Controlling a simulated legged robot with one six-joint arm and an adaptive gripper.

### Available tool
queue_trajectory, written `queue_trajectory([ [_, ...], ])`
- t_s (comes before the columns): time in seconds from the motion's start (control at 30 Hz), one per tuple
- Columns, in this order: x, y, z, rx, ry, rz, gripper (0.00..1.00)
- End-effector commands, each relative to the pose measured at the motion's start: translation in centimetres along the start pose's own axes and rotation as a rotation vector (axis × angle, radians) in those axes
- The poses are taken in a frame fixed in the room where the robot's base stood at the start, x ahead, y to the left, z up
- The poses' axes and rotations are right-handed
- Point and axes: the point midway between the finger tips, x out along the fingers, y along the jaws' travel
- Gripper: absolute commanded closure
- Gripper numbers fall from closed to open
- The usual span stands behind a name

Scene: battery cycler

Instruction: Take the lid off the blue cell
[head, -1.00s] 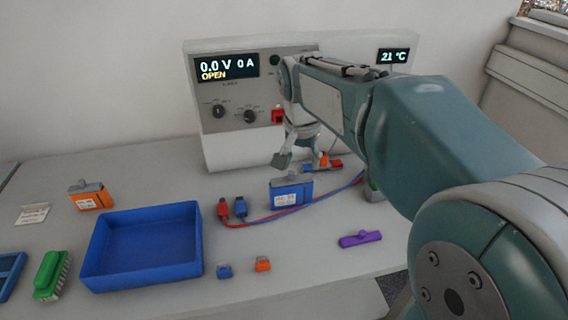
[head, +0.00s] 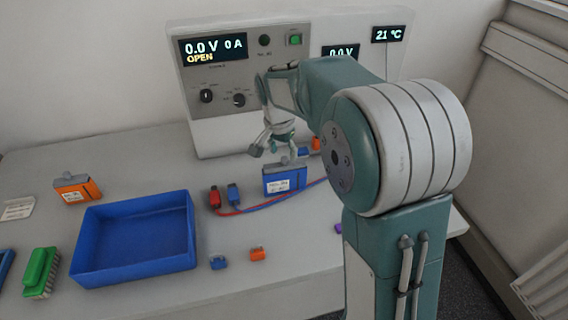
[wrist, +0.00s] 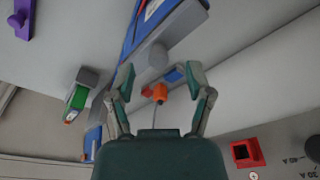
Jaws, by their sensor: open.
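The blue cell (head: 284,182) stands upright on the bench in front of the cycler, with a white label on its front. Its grey lid (head: 284,164) sits on top. In the wrist view the blue cell (wrist: 143,22) is at the top, and the lid (wrist: 188,27) runs along its edge with a round knob (wrist: 157,54) sticking out. My gripper (head: 279,150) is open and empty, close to the lid. In the wrist view the fingertips (wrist: 160,75) are spread on either side of the knob's line, apart from it. The cell's far side is hidden.
An empty blue tray (head: 137,262) and an orange cell (head: 77,189) are at left. Red (head: 215,198) and blue (head: 233,195) leads lie beside the blue cell. Small blue (head: 218,263) and orange (head: 258,254) caps lie in front. The cycler (head: 220,118) stands close behind.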

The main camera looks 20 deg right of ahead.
Motion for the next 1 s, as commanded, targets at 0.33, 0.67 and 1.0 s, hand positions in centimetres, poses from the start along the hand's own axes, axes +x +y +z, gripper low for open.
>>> queue_trajectory([
  [0.33,2.9,0.0,0.0,0.0,0.0,0.0,0.34],
  [0.67,2.9,0.0,0.0,0.0,-0.001,0.001,0.94],
  [1.0,3.0,0.1,0.1,-0.001,-0.004,0.003,1.0],
])
